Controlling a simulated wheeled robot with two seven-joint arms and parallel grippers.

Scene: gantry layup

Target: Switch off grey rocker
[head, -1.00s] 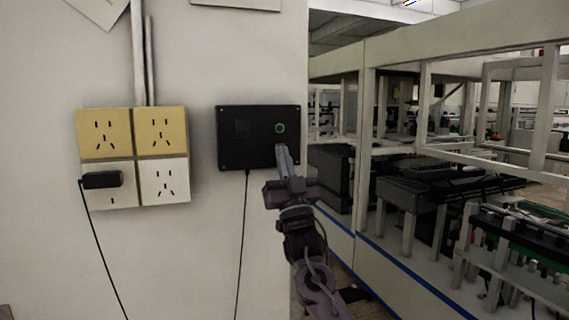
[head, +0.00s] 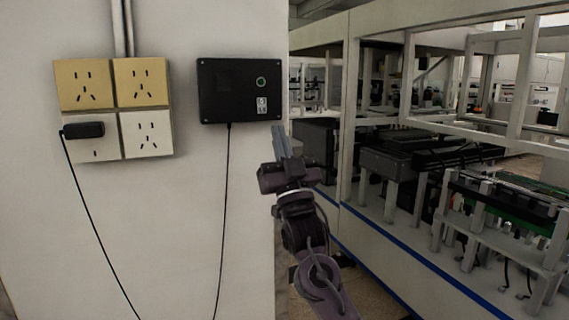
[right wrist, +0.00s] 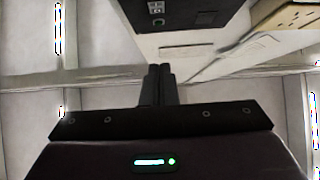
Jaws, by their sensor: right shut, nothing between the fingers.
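The grey rocker (head: 262,105) is a small light plate at the lower right of the black wall box (head: 222,92), below a round green-ringed button (head: 261,82). Its position is too small to read. My right gripper (head: 281,130) is shut and empty, below and right of the box, clear of the rocker in the picture. In the right wrist view, the shut fingers (right wrist: 159,70) point up the picture. The black box (right wrist: 195,14) is at the top edge there, with the rocker (right wrist: 155,7) showing. My left gripper is not in view.
A block of yellow and white sockets (head: 115,108) is left of the box, with a black plug (head: 83,130) in it. A cable (head: 225,200) hangs from the box. White-framed equipment (head: 400,150) stands to the right, beyond the wall's edge.

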